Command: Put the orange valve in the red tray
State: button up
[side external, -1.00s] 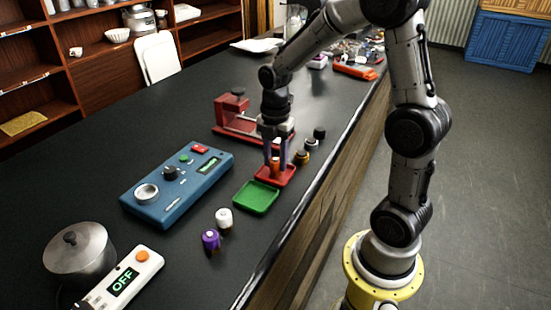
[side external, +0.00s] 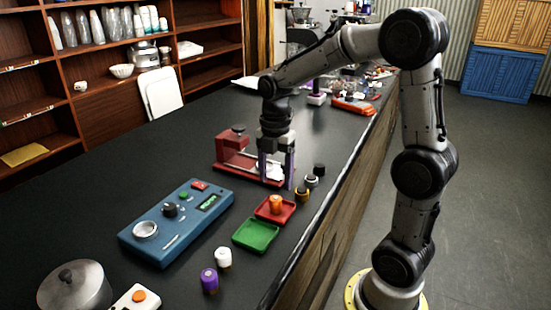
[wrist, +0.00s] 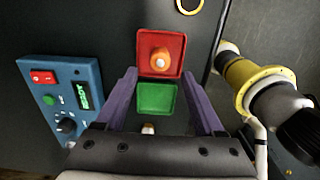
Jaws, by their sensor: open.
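The orange valve (side external: 276,203) stands in the red tray (side external: 262,214). In the wrist view the orange valve (wrist: 160,60) sits near the middle of the red tray (wrist: 144,46). My gripper (side external: 274,178) is open and empty, above and behind the tray, near the red clamp-like fixture, and apart from the valve. In the wrist view the purple fingers of my gripper (wrist: 164,88) are spread wide with nothing held between them.
A green tray (side external: 256,235) lies beside the red tray. A blue control box (side external: 176,222) is to the left. White (side external: 223,257) and purple (side external: 209,280) valves stand in front. Several dark and yellow parts (side external: 311,181) stand right of my gripper, near the counter edge.

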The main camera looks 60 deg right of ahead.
aim_at(275, 198)
notch_tip(275, 198, up, 6)
jog(key=s+a+m+t, duration=0.5)
jog(key=s+a+m, duration=0.5)
jog(key=s+m, duration=0.5)
jog(key=m, duration=0.3)
jog(key=shift+f+t, duration=0.3)
